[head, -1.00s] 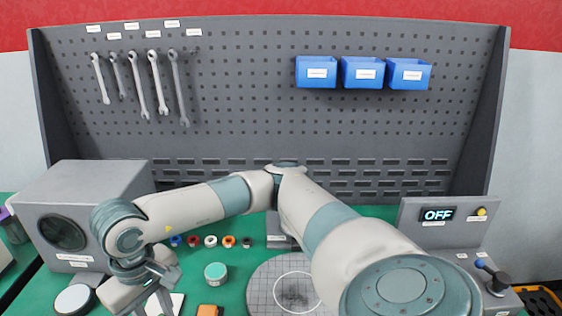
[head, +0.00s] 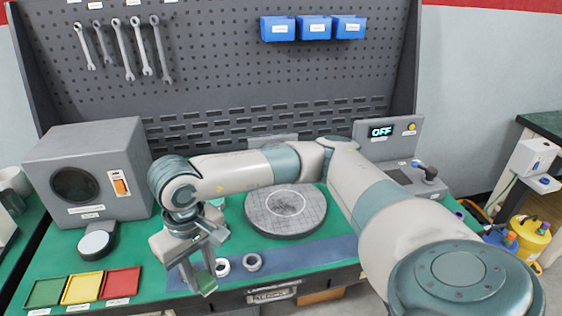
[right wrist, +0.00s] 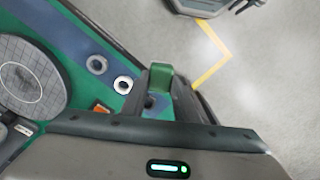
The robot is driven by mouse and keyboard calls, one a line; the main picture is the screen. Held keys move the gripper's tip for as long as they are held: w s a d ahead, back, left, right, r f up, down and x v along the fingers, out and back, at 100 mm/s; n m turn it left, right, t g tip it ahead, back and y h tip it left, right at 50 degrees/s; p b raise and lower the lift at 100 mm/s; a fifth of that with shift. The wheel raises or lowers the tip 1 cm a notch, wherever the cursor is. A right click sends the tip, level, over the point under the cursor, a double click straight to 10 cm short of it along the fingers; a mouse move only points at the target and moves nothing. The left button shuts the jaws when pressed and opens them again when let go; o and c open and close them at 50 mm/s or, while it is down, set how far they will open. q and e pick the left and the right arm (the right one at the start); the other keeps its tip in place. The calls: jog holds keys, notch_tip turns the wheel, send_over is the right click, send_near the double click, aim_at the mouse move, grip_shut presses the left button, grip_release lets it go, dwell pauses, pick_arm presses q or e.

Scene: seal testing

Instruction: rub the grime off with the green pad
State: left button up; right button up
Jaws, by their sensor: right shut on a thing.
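My right gripper (head: 205,268) is shut on the green pad (right wrist: 161,76), which shows between its fingers in the right wrist view. The gripper points down above the front edge of the green bench, left of and in front of the round grey plate (head: 259,222). The plate has a grid and a pale circle, and a dark smudge of grime (head: 285,203) lies inside the circle. The plate also shows at the left of the right wrist view (right wrist: 50,102). The pad is apart from the plate. My left gripper is not in view.
Two rings (head: 252,262) lie on a blue strip (head: 318,253) at the bench front. Green, yellow and red trays (head: 122,283) stand front left. A grey box (head: 88,140) stands behind them. A control panel reading OFF (head: 381,132) is back right. My right arm spans above the plate.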

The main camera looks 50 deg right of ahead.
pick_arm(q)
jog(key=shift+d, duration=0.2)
pick_arm(e)
jog(key=shift+d, duration=0.1)
